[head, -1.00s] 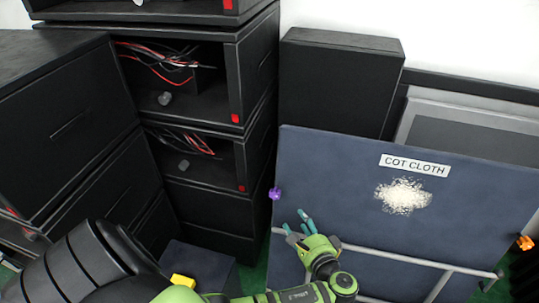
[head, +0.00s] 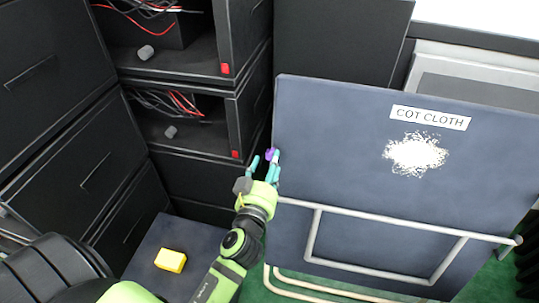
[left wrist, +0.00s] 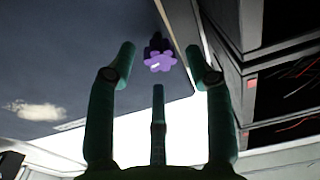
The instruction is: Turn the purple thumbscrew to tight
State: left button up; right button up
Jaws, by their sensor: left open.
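The purple thumbscrew (head: 270,154) is on the left edge of the dark blue board labelled COT CLOTH (head: 340,145). In the head view it is partly hidden behind the teal fingers. My left gripper (head: 264,163) is open at that edge, its fingers pointing up toward the thumbscrew. In the left wrist view the lobed thumbscrew (left wrist: 160,62) shows between the spread fingertips, beyond the middle finger, with a dark part behind it. The fingers look apart from it; the exact gap is hard to tell. My right gripper is not in view.
Black open cabinets (head: 236,110) with wires and grey knobs stand close to the left of the board. A grey rail (head: 385,225) crosses the board's lower part. A yellow block (head: 170,260) lies on a dark surface at lower left.

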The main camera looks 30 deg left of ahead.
aim_at(271, 158)
pick_arm(q)
jog(key=shift+x, duration=1.7)
jog(key=shift+c, duration=0.4)
grip_shut()
